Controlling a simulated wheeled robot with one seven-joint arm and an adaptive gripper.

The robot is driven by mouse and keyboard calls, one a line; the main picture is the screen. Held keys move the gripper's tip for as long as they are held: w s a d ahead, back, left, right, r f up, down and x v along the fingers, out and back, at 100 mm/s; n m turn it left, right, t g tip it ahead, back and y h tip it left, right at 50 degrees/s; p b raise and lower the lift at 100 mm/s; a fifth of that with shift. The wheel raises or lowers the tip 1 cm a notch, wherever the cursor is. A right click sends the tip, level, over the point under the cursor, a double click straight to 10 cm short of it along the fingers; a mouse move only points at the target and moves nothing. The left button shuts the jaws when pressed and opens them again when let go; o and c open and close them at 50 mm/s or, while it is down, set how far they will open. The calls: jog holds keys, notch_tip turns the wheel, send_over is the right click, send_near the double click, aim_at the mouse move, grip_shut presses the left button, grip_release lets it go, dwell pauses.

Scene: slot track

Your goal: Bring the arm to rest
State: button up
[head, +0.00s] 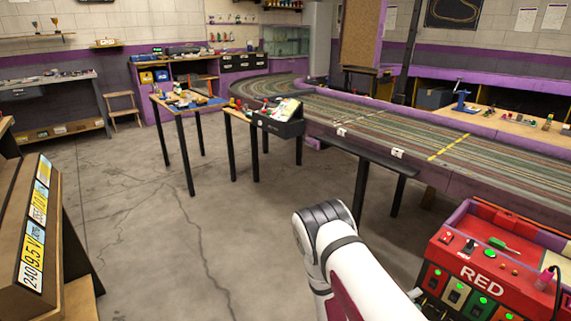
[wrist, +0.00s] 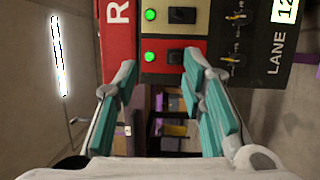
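My arm (head: 340,255) shows in the head view, white with dark bands, reaching up from the bottom edge over bare floor. My gripper is hidden in the head view. In the wrist view my gripper (wrist: 160,105) has its two teal-padded fingers spread apart, with nothing between them. Behind the fingers is a control box (wrist: 120,45) with a red panel, green lights and dark switches. I cannot tell whether the fingers touch it.
The red control box marked RED (head: 470,275) stands close to the right of my arm. A long slot track table (head: 400,130) runs behind. Small tables (head: 185,105) stand mid-room, and a sign board (head: 35,225) is at the left. Concrete floor (head: 130,200) between is clear.

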jog(key=s+r+m+g+y, duration=0.35)
jog(key=s+r+g, duration=0.25)
jog(key=r, duration=0.8)
jog(key=s+r+m+g+y, duration=0.2)
jog(key=s+r+m+g, duration=0.3)
jog(key=r, duration=0.9)
jog(key=s+a+r+n+t+y, duration=0.1)
jog(key=s+a+r+t+y, duration=0.15)
jog(key=s+a+y, duration=0.35)
jog(key=s+a+r+n+t+y, duration=0.1)
jog(key=s+a+r+y, duration=0.2)
jog(key=s, duration=0.5)
jog(key=s+a+r+n+t+y, duration=0.2)
jog(key=s+a+r+y, duration=0.1)
jog(key=s+a, duration=0.4)
notch_tip(320, 180, up, 18)
jog(key=t+p, duration=0.3)
jog(key=p, duration=1.3)
jog(key=shift+s+r+p, duration=0.15)
jog(key=shift+s+p, duration=0.15)
jog(key=shift+s, duration=0.15)
jog(key=shift+d, duration=0.1)
